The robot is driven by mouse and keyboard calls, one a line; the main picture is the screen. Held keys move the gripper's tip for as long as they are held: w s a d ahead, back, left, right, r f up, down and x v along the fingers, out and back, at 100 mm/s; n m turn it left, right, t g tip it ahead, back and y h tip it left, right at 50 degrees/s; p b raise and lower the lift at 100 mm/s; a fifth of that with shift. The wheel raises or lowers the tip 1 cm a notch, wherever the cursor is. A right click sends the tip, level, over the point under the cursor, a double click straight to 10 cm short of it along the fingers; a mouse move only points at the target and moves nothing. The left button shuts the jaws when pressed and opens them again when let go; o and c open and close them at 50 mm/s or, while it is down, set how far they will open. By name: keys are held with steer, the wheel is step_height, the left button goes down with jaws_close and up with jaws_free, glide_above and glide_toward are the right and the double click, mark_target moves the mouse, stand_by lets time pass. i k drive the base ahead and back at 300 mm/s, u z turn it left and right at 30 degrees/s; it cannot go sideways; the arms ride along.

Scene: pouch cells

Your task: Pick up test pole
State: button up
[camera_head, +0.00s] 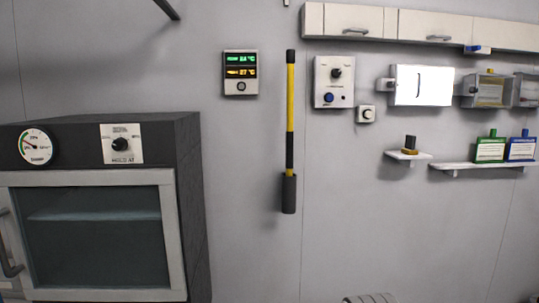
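The test pole (290,98) stands upright against the grey wall, a little right of the middle of the head camera view. It has black and yellow bands. Its lower end sits in a dark cylindrical sleeve or thick grip (289,194); I cannot tell which. The pole's full length shows, with nothing in front of it. My gripper is not in view, and nothing is seen touching the pole.
A dark cabinet (189,200) with a glass door stands at the left. A temperature display (240,73) and a control panel (333,82) flank the pole. Small shelves (480,167) with green and blue containers are at right. The wall below the pole is clear.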

mark_target(291, 54)
steer(key=z, duration=0.05)
steer(key=i, duration=1)
steer(key=u, duration=0.05)
